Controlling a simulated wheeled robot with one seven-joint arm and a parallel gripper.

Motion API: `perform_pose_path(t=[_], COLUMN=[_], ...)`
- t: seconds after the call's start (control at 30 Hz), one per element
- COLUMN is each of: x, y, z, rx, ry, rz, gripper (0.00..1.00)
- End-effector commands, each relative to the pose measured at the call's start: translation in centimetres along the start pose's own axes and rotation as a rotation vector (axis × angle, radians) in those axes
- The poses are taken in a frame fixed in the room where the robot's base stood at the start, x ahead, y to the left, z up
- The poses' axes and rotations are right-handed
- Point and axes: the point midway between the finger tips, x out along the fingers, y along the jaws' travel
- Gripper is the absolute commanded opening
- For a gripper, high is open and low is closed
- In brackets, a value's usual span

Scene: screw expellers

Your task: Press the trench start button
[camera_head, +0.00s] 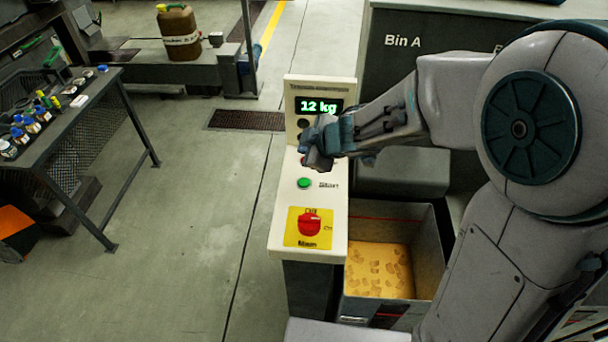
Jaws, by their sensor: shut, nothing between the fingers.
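A cream control console (283,228) stands in the middle of the view. A green round button (304,184) sits on its sloped top, with the label "Start" beside it. A red switch (309,224) on a yellow plate is nearer the front. A display (318,106) on the upright panel reads "12 kg". My gripper (312,160) is shut and empty, above the console between the display and the green button. It looks apart from the green button. It hides part of the panel, and a bit of red shows beside its tip.
An open grey bin (425,250) with yellowish pieces stands right of the console. A dark cabinet marked "Bin A" (403,41) is behind. A table (70,115) with small bottles is at left. A brown canister (179,32) stands at the back. The floor left of the console is clear.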

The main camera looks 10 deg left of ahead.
Motion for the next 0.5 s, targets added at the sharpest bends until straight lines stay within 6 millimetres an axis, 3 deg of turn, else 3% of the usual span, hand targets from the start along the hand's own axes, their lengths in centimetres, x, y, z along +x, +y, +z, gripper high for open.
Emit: perform_pose_path(t=[0.5], x=[0.73], y=[-0.49], z=[0.61], rx=[0.000], ry=[-0.002], rz=[0.004], gripper=[0.00])
